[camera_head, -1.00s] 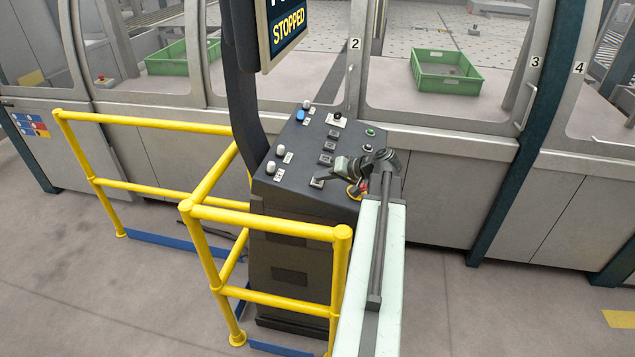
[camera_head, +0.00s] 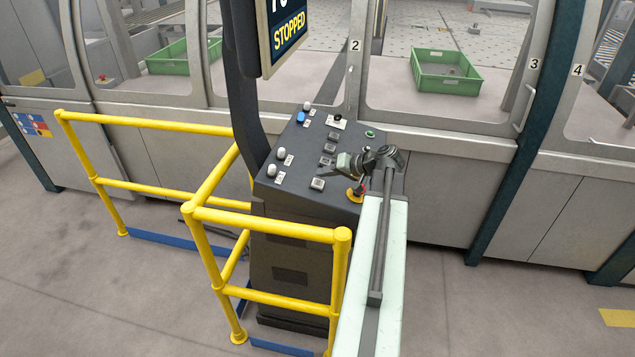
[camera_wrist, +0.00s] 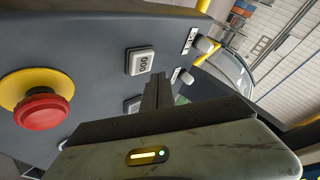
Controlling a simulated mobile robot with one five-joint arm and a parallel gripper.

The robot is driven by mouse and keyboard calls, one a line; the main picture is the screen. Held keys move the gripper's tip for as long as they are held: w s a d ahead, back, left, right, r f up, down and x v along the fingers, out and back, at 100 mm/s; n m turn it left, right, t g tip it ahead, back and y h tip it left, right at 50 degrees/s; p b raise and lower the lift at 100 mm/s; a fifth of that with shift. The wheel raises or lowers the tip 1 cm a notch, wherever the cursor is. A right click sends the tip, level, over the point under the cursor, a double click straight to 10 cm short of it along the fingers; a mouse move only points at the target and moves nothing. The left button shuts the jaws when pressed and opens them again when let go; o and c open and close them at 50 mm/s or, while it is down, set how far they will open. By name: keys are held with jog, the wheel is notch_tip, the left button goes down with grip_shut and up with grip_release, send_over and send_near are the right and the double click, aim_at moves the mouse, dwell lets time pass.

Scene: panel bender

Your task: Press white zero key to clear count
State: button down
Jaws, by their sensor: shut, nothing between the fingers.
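The white zero key (camera_wrist: 141,62), marked "000", is on the dark sloping control panel (camera_head: 300,206) in the wrist view. The same key shows in the head view (camera_head: 318,184), too small to read, near the panel's front edge. My gripper (camera_wrist: 158,80) is shut and empty. In the wrist view its fingertips are right of and slightly below the key, which is uncovered. In the head view my gripper (camera_head: 331,168) hangs over the panel, just above and right of the key. I cannot tell its height above the panel.
A red emergency stop (camera_wrist: 43,108) on a yellow collar is left of the key. White knobs (camera_head: 271,169) and other keys (camera_head: 331,137) are close by. A yellow railing (camera_head: 265,222) stands before the panel. A screen (camera_head: 283,35) reads "STOPPED".

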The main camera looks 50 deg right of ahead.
jog(key=r+p, duration=0.3)
jog(key=r, duration=0.1)
jog(key=shift+s+d, duration=0.25)
jog(key=shift+s, duration=0.15)
jog(key=shift+f, duration=0.1)
jog(key=shift+d, duration=0.1)
